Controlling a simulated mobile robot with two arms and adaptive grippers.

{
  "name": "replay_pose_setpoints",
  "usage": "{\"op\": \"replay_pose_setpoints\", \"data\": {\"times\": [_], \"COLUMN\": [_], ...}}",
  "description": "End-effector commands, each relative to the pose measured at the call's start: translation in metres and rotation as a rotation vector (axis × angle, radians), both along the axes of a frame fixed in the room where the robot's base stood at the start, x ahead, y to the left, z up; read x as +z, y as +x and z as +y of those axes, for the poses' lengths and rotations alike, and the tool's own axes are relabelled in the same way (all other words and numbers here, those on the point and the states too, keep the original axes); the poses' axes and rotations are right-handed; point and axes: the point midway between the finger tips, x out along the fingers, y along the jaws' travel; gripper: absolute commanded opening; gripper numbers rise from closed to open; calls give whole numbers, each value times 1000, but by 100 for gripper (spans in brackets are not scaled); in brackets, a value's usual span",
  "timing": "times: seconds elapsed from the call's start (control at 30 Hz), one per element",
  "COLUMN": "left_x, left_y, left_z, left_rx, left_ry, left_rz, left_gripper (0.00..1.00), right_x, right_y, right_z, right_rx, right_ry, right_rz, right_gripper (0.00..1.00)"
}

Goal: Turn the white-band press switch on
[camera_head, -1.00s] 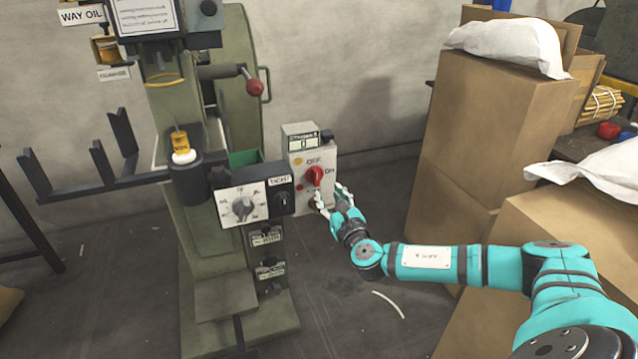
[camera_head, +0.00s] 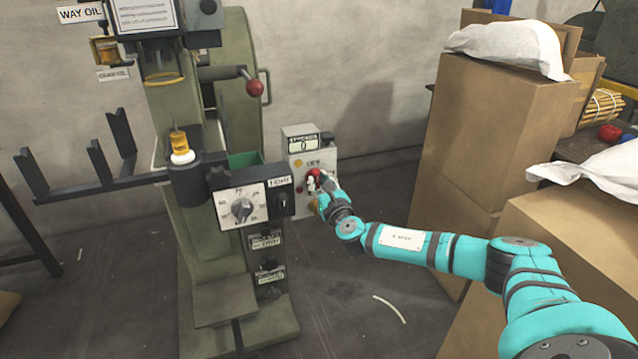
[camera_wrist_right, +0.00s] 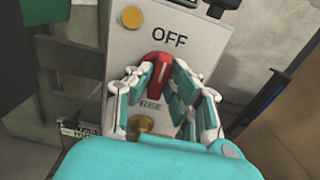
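The press switch is a red knob (camera_head: 313,177) on a light grey control box (camera_head: 299,146) at the right of the green press (camera_head: 215,290). In the right wrist view the knob (camera_wrist_right: 160,69) stands below the OFF label, and its white line runs nearly upright toward it. My right gripper (camera_head: 318,182) is at the knob. In the right wrist view its fingers (camera_wrist_right: 161,82) lie on both sides of the knob, tips very close to it; whether they press on it is unclear. The fingers partly hide the lettering below. My left gripper is not in view.
A grey dial panel (camera_head: 241,208) with a black switch sits just left of the control box. A red-ball lever (camera_head: 254,88) juts out above. The floor between is mostly clear.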

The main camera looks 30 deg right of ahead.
Motion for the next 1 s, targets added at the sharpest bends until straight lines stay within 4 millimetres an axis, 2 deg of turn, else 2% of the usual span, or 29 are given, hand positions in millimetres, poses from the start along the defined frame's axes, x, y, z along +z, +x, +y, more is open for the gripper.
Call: {"op": "replay_pose_setpoints", "data": {"times": [0.03,0.1,0.57,0.67,0.9,1.0], "left_x": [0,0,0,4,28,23], "left_y": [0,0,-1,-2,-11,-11], "left_z": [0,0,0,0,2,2], "left_rx": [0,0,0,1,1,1], "left_ry": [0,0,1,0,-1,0], "left_rz": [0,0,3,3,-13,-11], "left_gripper": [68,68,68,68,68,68], "right_x": [0,0,-1,-2,-3,-3], "right_y": [0,0,0,-1,-1,-1], "right_z": [0,0,-1,-1,-1,-2], "right_rx": [0,0,-1,-1,0,-2], "right_ry": [0,0,50,98,285,376], "right_rz": [0,0,-12,-23,-68,-90], "right_gripper": [10,1,0,0,0,0]}}
